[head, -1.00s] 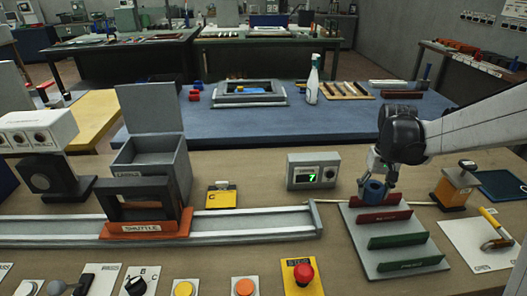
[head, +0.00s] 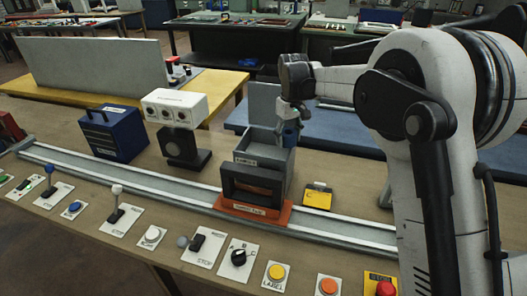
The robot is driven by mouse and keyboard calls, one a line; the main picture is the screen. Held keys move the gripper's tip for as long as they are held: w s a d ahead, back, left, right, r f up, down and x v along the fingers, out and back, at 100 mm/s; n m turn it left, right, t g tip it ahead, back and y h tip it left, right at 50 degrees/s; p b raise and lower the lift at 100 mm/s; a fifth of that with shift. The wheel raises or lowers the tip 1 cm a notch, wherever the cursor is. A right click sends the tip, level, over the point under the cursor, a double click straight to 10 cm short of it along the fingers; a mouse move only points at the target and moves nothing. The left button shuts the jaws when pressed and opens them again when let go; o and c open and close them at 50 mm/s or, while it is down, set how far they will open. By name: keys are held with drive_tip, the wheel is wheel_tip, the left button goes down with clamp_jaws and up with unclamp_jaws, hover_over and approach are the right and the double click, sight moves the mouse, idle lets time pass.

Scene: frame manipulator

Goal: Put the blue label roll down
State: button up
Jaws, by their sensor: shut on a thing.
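My gripper (head: 291,116) is shut on the blue label roll (head: 289,132), whose lower part shows below the fingers. The roll is over the right side of a grey open-topped box (head: 262,160) with a raised back panel. Whether the roll is inside the rim or just above it, I cannot tell. The box stands directly behind a dark frame on the orange shuttle (head: 254,211).
The shuttle sits on a long grey rail (head: 150,181) crossing the bench. A yellow device (head: 317,196) lies right of the box. A white three-lens unit (head: 176,106) and a blue case (head: 113,133) stand left. Buttons and levers line the front.

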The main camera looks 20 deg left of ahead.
sight(266, 164)
drive_tip(key=s+a+r+n+p, duration=0.1)
drive_tip(key=a, duration=0.7)
drive_tip(key=f, duration=0.6)
drive_tip(key=f+p, duration=0.1)
drive_tip(key=f, duration=0.2)
drive_tip(key=shift+s+d+f, duration=0.1)
drive_tip(key=shift+s+f, duration=0.15)
drive_tip(key=shift+f, duration=0.2)
drive_tip(key=o, duration=0.8)
drive_tip(key=shift+o, duration=0.5)
drive_tip(key=shift+r, duration=0.1)
